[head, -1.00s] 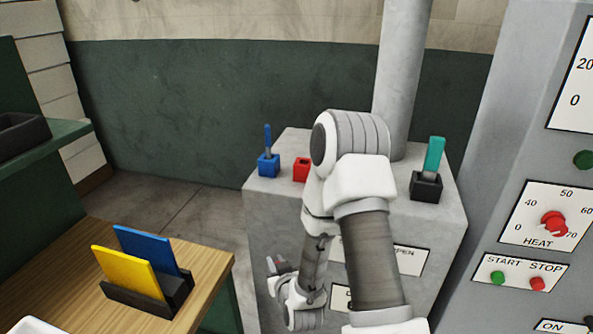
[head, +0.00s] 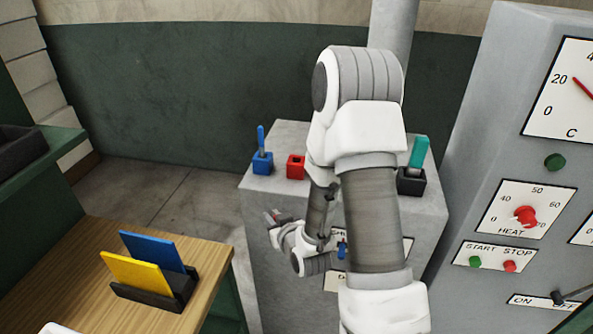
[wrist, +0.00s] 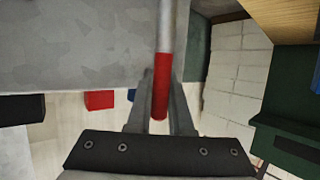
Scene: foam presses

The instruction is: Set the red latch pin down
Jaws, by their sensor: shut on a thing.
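My gripper (wrist: 160,88) is shut on the red latch pin (wrist: 161,75), which has a red grip end and a pale grey shaft. The shaft points up the wrist picture, and the red end sits between the fingers. In the head view my gripper (head: 272,217) is low in front of the grey press block, left of my arm, and the pin is hardly readable there. A red socket (head: 295,167) with a dark empty hole stands on the block top. It also shows in the wrist view (wrist: 99,100).
A blue socket with a blue pin (head: 262,158) stands left of the red one. A black holder with a teal tab (head: 419,153) is at right. A wooden table (head: 215,262) carries yellow (head: 137,274) and blue plates in a rack. A control cabinet (head: 470,120) stands right.

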